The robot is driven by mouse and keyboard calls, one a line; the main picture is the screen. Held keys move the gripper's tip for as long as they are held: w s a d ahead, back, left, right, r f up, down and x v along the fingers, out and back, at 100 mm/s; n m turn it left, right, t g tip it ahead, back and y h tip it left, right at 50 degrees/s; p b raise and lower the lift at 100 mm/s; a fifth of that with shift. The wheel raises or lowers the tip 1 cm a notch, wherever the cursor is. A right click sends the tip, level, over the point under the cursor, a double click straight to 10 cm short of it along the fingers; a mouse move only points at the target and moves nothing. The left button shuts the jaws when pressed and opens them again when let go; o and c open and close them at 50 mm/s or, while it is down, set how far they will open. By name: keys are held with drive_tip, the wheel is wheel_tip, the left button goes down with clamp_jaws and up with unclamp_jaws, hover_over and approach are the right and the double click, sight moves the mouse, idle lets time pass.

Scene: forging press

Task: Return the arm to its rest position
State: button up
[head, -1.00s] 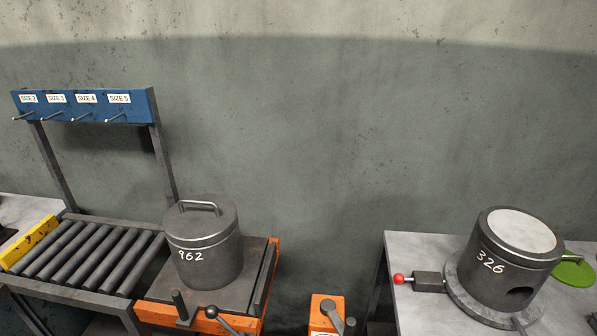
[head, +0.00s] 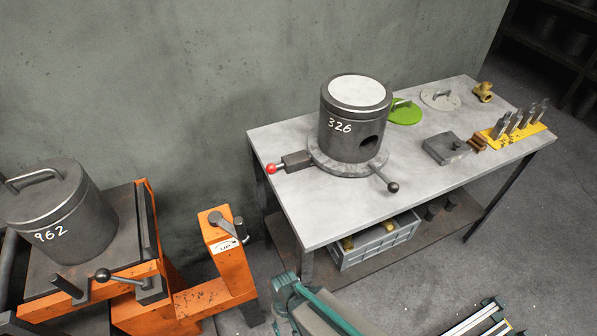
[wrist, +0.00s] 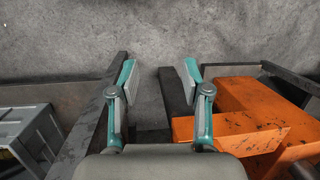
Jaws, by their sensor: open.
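My gripper (wrist: 160,80) shows in the wrist view with its two teal and grey fingers apart and nothing between them. It points at bare grey floor or wall beyond, with a dark table edge (wrist: 95,125) on the left and an orange frame (wrist: 250,105) on the right.
A grey table (head: 300,225) carries dark cylinder 326 (head: 343,140), a green disc (head: 404,113) and small tools. A crate (head: 378,243) stands beneath. Lidded cylinder 962 (head: 60,215) sits on an orange-framed stand (head: 140,310) at left.

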drive_tip(key=s+d+f+m+g, duration=0.2)
drive_tip(key=s+d+m, duration=0.1)
drive_tip(key=d, duration=0.8)
drive_tip(key=s+d+f+m+g, duration=0.2)
drive_tip(key=s+d+m, duration=0.1)
drive_tip(key=d, duration=0.9)
drive_tip(key=shift+s+d+f, duration=0.2)
drive_tip(key=shift+d+f, duration=0.1)
drive_tip(key=shift+f, duration=0.1)
idle(0.5)
